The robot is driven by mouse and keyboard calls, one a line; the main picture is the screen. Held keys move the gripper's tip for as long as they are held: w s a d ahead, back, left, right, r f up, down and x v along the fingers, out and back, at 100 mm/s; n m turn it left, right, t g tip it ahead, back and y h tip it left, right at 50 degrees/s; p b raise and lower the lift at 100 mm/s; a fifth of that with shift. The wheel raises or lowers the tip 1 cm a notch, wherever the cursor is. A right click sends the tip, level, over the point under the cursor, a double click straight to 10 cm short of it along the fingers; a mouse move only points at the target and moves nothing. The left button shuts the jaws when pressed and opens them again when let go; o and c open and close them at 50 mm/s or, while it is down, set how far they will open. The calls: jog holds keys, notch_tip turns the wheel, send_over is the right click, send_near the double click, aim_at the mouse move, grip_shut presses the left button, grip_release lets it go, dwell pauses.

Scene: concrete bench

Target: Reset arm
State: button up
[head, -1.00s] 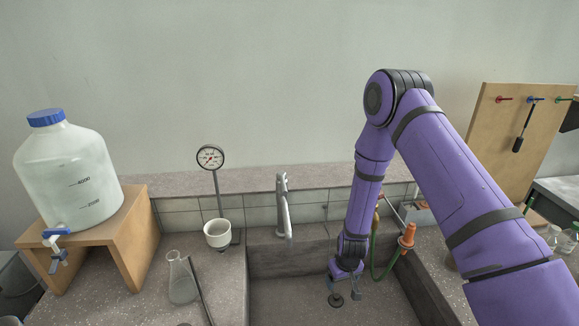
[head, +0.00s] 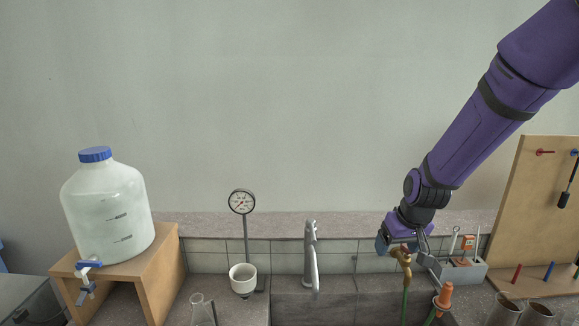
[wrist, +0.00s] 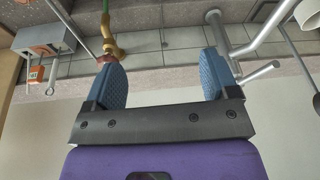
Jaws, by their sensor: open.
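My purple arm reaches in from the upper right in the head view. My gripper (head: 408,262) is near the back wall, at the brass tap (head: 402,256) on the right of the sink. In the wrist view my gripper (wrist: 165,75) has its two blue pads wide apart, with nothing held between them. The brass tap (wrist: 112,48) shows beside the left pad there; I cannot tell if they touch. The grey metal faucet (wrist: 228,50) shows beyond the right pad.
A large bottle (head: 108,215) stands on a wooden stand (head: 165,262) at left. A gauge (head: 242,202), white cup (head: 243,277) and flask (head: 201,311) are left of the grey faucet (head: 311,260). A wooden pegboard (head: 530,215) is at right. The wall above is clear.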

jog(key=s+d+r+t, duration=0.1)
jog(key=s+d+r, duration=0.1)
jog(key=s+r, duration=1)
jog(key=s+d+r, duration=0.1)
jog(key=s+r, duration=0.3)
jog(key=s, duration=0.3)
jog(key=s+d+r+m+t+h, duration=0.1)
jog(key=s+r, duration=0.4)
jog(key=s, duration=0.3)
jog(key=shift+s+d+r+m, duration=0.15)
jog(key=shift+d+r+m, duration=0.15)
jog(key=shift+d, duration=0.05)
